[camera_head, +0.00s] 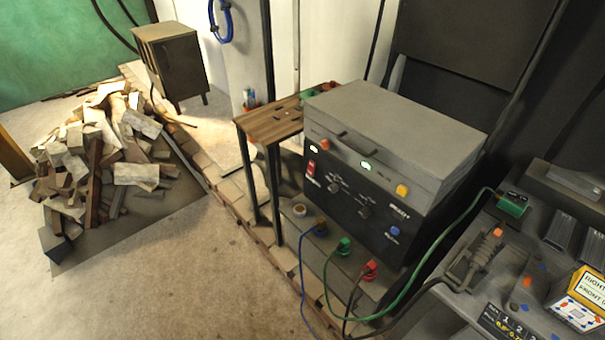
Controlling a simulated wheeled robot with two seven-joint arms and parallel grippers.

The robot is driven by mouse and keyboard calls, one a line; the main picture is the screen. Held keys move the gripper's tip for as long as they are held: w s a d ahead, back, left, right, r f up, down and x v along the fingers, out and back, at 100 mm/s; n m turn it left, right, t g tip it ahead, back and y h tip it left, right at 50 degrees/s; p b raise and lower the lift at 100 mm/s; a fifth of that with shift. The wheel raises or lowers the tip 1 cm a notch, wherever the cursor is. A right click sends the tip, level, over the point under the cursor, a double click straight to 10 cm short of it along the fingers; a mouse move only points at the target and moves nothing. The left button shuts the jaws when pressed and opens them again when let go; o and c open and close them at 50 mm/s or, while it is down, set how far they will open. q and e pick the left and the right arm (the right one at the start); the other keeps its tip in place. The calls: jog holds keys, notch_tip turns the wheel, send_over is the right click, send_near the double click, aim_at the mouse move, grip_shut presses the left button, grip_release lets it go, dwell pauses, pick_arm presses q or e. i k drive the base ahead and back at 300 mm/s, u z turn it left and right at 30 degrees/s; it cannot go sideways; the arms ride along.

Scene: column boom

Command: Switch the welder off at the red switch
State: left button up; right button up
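The welder (365,190) is a grey-topped box with a dark front panel, standing in the middle right of the head view. Its red switch (311,168) is on the upper left of the front panel, below a small lit indicator. I cannot tell the switch's position for certain. A second lit indicator (366,166), knobs, and orange, yellow and blue buttons are also on the welder. Neither of my grippers is in view.
Green, blue and red plugs with cables (370,270) come out at the welder's foot. A narrow wooden-topped table (270,122) stands at its left. A bench (490,285) with tools is at the right. A rubble pile (100,160) lies at the left; the floor (190,270) in front is clear.

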aim_at(311, 165)
jog(key=k, duration=0.65)
jog(key=z, duration=0.5)
jog(key=i, duration=1.25)
jog(key=z, duration=0.05)
